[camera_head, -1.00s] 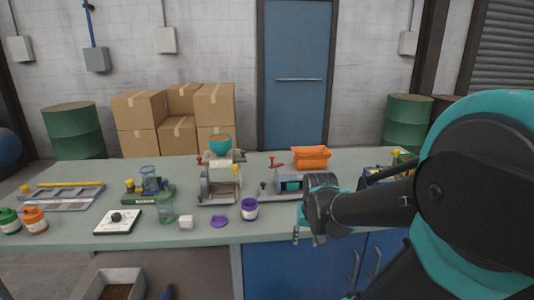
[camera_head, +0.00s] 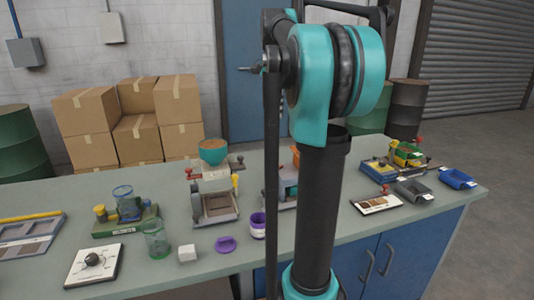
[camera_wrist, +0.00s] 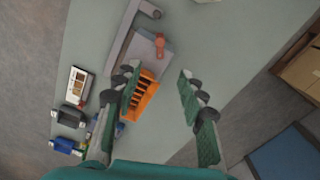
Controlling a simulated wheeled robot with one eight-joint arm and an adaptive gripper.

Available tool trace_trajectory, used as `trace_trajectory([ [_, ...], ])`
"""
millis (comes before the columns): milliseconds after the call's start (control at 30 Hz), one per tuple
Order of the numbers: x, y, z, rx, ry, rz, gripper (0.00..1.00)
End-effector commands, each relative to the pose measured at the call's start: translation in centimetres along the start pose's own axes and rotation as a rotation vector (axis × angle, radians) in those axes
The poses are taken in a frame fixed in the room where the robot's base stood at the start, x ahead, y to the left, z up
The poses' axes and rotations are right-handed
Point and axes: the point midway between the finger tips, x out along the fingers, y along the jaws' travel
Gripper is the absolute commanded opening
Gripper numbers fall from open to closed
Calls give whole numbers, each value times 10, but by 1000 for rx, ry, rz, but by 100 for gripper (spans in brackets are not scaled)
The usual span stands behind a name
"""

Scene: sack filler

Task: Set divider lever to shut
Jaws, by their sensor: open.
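Which lever is the divider lever, I cannot tell for sure. In the wrist view a red lever handle (camera_wrist: 159,44) stands on a grey device (camera_wrist: 146,50) beside an orange slotted bin (camera_wrist: 146,98). My gripper (camera_wrist: 160,82) is open and empty high above the bench, with the bin showing near its left finger. In the head view my upright arm hides most of that device and the orange bin. A machine with a teal bowl (camera_head: 213,152) and red knobs (camera_head: 191,172) stands just left of my arm. My gripper is out of sight in the head view.
The bench (camera_head: 225,270) holds a purple jar (camera_head: 257,226), a purple lid (camera_head: 226,244), a white cube (camera_head: 187,254), a glass (camera_head: 156,238) and a dial plate (camera_head: 93,265). At right are a colourful device (camera_head: 405,154) and blue bin (camera_head: 457,179). Boxes (camera_head: 138,140) stand behind.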

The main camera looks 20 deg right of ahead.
Motion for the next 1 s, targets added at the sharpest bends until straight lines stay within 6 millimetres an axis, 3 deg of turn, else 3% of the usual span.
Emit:
trace_trajectory([
  [700,134,0,0,-4,1,-1,41],
  [1000,164,0,0,-4,1,-1,41],
])
